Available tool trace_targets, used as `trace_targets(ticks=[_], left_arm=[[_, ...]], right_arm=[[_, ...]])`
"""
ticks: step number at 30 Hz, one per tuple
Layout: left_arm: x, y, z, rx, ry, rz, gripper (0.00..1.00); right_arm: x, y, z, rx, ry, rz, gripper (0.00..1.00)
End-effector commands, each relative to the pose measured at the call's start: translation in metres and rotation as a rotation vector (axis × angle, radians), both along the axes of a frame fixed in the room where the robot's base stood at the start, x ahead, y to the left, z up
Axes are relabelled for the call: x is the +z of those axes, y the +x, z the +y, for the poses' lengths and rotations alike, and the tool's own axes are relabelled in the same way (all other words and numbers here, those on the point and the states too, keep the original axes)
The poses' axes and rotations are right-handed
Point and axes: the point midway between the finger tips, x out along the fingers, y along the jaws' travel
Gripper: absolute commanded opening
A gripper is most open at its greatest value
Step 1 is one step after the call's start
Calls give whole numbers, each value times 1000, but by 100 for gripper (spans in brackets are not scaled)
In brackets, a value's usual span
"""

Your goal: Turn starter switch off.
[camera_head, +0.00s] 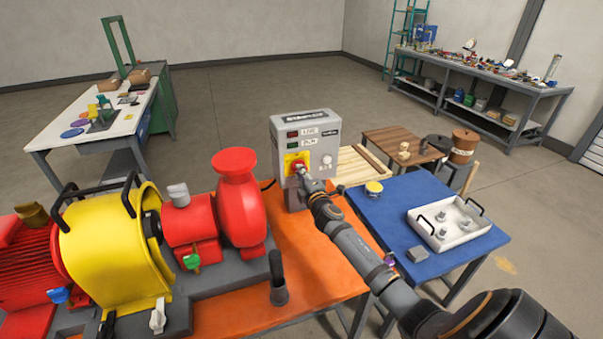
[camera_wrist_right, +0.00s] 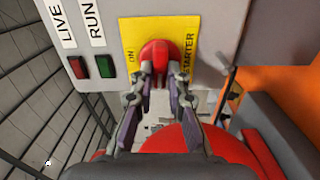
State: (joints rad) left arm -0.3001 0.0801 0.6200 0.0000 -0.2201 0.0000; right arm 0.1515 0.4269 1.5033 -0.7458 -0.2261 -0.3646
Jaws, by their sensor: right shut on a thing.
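The grey starter box (camera_head: 325,125) stands upright at the back of the orange skid table. Its switch is a red knob (camera_wrist_right: 160,52) on a yellow plate (camera_wrist_right: 131,34) marked ON and STARTER. My right gripper (camera_wrist_right: 160,84) is shut on the red knob, one finger on each side. In the head view the gripper (camera_head: 300,172) reaches the switch from the lower right and covers part of it. A red lamp (camera_wrist_right: 77,67) and a green lamp (camera_wrist_right: 104,66) sit beside LIVE and RUN labels; neither looks clearly lit. My left gripper is out of view.
A red pump (camera_head: 238,200) and a yellow guard (camera_head: 110,255) fill the skid's left side. A blue table (camera_head: 385,215) with a white tray (camera_head: 440,244) stands to the right. A dark upright holder (camera_head: 278,285) stands on the orange top (camera_head: 318,255) near my right arm.

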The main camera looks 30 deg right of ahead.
Motion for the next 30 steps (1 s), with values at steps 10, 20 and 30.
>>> trace_targets(ticks=[10, 20, 30], left_arm=[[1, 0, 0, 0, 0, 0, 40], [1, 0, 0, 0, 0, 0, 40], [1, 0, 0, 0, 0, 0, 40]], right_arm=[[-2, 0, 0, 0, -58, 16, 0], [-2, 0, 0, 0, -61, 17, 0], [-1, 0, 0, 0, -60, 15, 38]])
